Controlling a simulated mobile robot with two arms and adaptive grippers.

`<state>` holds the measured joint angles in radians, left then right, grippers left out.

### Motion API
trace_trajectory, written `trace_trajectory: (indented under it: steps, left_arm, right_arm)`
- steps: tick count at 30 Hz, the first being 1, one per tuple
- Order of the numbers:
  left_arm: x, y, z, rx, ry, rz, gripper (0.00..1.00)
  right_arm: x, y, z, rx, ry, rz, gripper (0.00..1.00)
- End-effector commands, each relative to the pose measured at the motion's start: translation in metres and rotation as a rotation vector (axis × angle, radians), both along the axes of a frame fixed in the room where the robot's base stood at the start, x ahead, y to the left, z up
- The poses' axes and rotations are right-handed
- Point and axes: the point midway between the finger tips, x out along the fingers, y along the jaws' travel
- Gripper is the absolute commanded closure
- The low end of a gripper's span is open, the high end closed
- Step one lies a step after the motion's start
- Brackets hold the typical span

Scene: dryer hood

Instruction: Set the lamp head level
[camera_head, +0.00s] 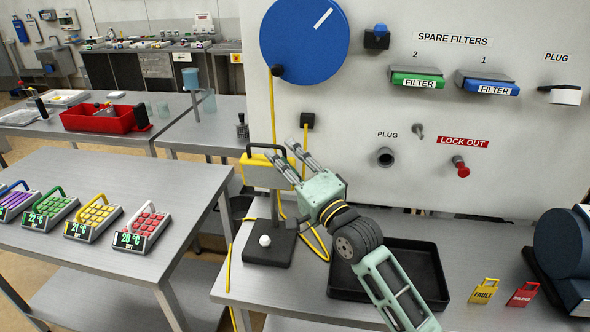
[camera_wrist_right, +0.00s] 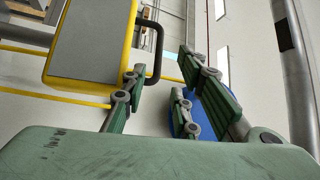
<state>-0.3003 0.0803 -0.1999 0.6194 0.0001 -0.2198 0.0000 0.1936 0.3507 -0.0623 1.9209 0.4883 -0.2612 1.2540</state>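The lamp head (camera_head: 258,176) is a yellow-edged box with a black handle on top. It stands on a dark post above a black base (camera_head: 266,252) with a white ball. I cannot tell for certain whether it is tilted. My right gripper (camera_head: 287,153) is at the lamp head's right side, its fingers spread and overlapping the head's right edge in the head view. In the right wrist view the lamp head (camera_wrist_right: 92,42) shows a grey face, and its handle (camera_wrist_right: 157,52) is close to the left fingertip. The fingers (camera_wrist_right: 160,80) are apart, with nothing clearly gripped. My left gripper is out of view.
A black tray (camera_head: 420,262) lies right of the base, under my right arm. The wall panel (camera_head: 340,110) rises behind, with a blue dial (camera_head: 304,40) and plugs. Yellow cable (camera_head: 229,268) hangs around the lamp. Keypad devices (camera_head: 143,228) stand on the left table.

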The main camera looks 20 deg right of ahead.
Motion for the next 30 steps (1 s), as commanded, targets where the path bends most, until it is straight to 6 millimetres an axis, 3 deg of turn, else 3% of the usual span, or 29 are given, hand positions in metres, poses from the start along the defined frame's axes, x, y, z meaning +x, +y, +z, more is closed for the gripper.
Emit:
trace_trajectory:
  steps: [3, 9, 19, 22, 26, 30]
  left_arm:
    - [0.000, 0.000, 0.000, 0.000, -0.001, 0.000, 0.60]
    - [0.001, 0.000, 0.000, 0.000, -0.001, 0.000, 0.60]
    - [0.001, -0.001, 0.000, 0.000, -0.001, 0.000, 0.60]
    - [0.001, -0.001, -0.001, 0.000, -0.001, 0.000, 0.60]
    - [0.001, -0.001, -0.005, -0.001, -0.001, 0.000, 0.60]
    - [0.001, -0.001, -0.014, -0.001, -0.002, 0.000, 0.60]
  right_arm:
    - [-0.020, -0.004, -0.005, -0.002, 0.000, 0.000, 0.73]
    - [-0.037, -0.008, -0.008, 0.000, -0.003, 0.000, 0.73]
    - [-0.040, -0.009, -0.008, 0.000, -0.004, 0.000, 0.73]
    - [-0.040, -0.008, -0.009, -0.022, -0.008, -0.005, 0.82]
    - [-0.042, -0.002, -0.015, -0.219, -0.040, -0.043, 0.93]
    - [-0.046, 0.011, -0.025, -0.678, -0.129, -0.136, 1.00]
